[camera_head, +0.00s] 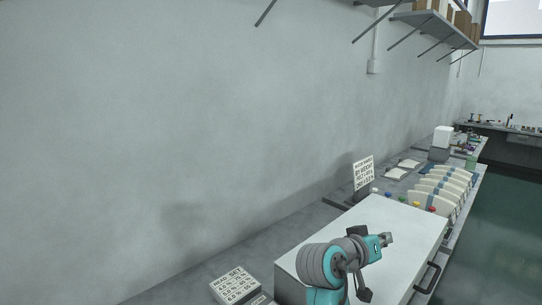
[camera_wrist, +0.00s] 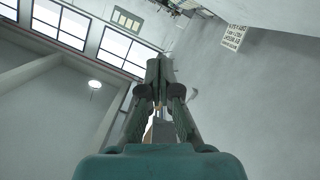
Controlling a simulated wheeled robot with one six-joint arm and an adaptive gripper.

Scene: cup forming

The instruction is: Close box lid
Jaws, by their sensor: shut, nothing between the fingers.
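A large white box (camera_head: 413,232) with a flat white top stands on the counter, at the lower right of the head view. A dark handle (camera_head: 427,277) is on its right side. The top looks flat and level, and I cannot make out an open gap under the lid. My arm is in front of the box and hides part of its top. In the wrist view my gripper (camera_wrist: 160,65) is shut and empty, with its fingertips together. It is not touching anything that I can see. The box does not show in the wrist view.
A printed sign (camera_head: 363,173) stands behind the box by the wall. A row of cream-coloured holders (camera_head: 445,187) is beyond it on the counter. A printed block (camera_head: 235,285) lies to the left. Shelves (camera_head: 435,27) hang high on the wall.

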